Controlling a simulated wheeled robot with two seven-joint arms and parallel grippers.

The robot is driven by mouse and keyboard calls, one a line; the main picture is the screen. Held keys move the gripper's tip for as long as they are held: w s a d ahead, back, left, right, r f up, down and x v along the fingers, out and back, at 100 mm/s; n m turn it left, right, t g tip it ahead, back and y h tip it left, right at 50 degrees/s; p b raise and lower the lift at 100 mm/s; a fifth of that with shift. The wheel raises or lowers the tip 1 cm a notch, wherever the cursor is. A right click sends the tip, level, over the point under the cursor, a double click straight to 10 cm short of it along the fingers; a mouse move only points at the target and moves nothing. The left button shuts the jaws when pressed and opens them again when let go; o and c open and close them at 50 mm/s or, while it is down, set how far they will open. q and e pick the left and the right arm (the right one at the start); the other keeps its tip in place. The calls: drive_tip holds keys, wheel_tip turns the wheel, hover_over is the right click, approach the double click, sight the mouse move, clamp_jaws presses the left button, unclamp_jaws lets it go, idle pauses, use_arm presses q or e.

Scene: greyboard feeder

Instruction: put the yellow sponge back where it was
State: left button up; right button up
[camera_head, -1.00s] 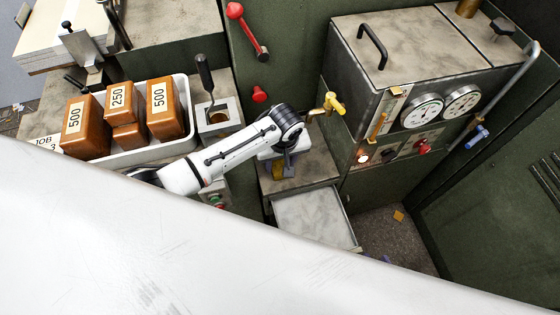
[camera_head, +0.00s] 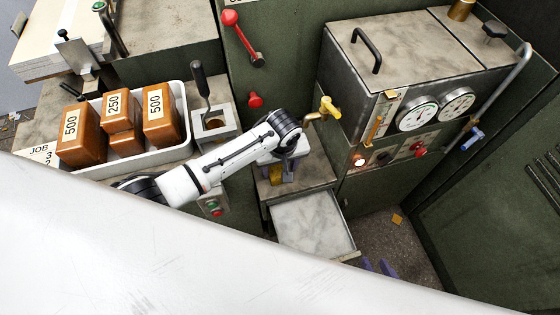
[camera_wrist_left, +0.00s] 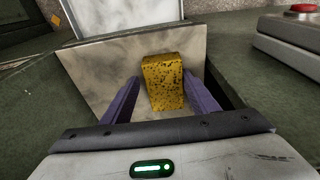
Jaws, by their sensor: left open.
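The yellow sponge (camera_wrist_left: 163,82) with dark specks stands on a grey, stained ledge (camera_wrist_left: 105,72) in the left wrist view. My left gripper (camera_wrist_left: 161,100) is open, with one purple finger on each side of the sponge and gaps visible beside it. In the head view the sponge (camera_head: 275,174) is partly hidden by my left gripper (camera_head: 283,176), above the ledge by the open drawer. My right gripper (camera_head: 377,266) shows only two purple fingertips, spaced apart, beyond the white edge at the bottom; the rest is hidden.
An open, empty-looking drawer (camera_head: 312,222) sits below the ledge. A yellow-handled tap (camera_head: 328,106) projects close to my left arm. A white tray (camera_head: 150,157) with brown weight blocks stands left. The gauge cabinet (camera_head: 398,60) stands right. A small orange piece (camera_head: 397,218) lies on the floor.

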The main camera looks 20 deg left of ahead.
sight(279, 175)
use_arm(q)
wheel_tip(279, 175, up, 12)
drive_tip(key=s+p, duration=0.2)
drive_tip(key=p, duration=0.1)
drive_tip(key=s+d+f+m+t+h, duration=0.3)
drive_tip(key=s+f+m+h, duration=0.1)
drive_tip(key=s+f, duration=0.55)
drive_tip(key=s+a+m+t, duration=0.3)
drive_tip(key=s+a, duration=0.3)
drive_tip(key=s, duration=0.2)
drive_tip(key=shift+a+r+m+t+y, duration=0.3)
drive_tip(key=shift+m+t, duration=0.1)
drive_tip(key=shift+m, duration=0.5)
drive_tip(key=shift+d, duration=0.1)
